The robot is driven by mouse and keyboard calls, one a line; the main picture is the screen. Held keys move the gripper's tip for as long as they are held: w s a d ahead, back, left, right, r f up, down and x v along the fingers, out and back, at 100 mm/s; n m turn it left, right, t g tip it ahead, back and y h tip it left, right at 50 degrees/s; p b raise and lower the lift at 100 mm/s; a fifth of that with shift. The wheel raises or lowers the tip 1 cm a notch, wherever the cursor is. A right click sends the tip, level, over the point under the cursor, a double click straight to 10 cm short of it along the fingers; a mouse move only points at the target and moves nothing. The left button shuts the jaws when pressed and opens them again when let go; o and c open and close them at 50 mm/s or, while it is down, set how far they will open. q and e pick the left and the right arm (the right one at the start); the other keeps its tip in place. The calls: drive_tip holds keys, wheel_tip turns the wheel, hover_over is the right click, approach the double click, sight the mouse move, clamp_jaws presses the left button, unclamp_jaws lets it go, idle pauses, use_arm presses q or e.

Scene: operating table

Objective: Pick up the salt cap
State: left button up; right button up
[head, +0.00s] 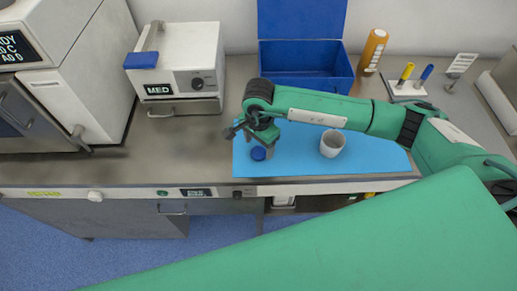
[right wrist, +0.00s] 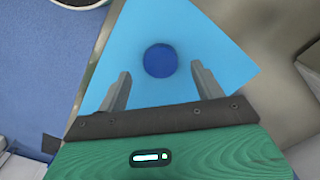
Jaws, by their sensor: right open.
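The salt cap, round and dark blue, (head: 258,153) is at the left part of the light blue mat (head: 375,157). In the right wrist view the cap (right wrist: 160,60) sits between the lines of the two fingers, near their tips. My right gripper (head: 256,139) is open and empty, close to the cap, with a finger on each side of it in the wrist view (right wrist: 160,72). I see no contact; the exact height gap is hard to tell. My left gripper is out of view.
A white cup (head: 332,143) stands on the mat to the right of the cap. Behind are a blue open box (head: 305,82), an orange bottle (head: 373,50) and a white MED device (head: 177,62). The steel counter left of the mat (head: 185,140) is clear.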

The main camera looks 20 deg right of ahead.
sight(258, 152)
drive_tip(key=shift+f+p, duration=0.45)
drive_tip(key=shift+f, duration=1.05)
drive_tip(key=shift+c, duration=0.2)
drive_tip(key=c, duration=1)
drive_tip(key=shift+r, duration=0.15)
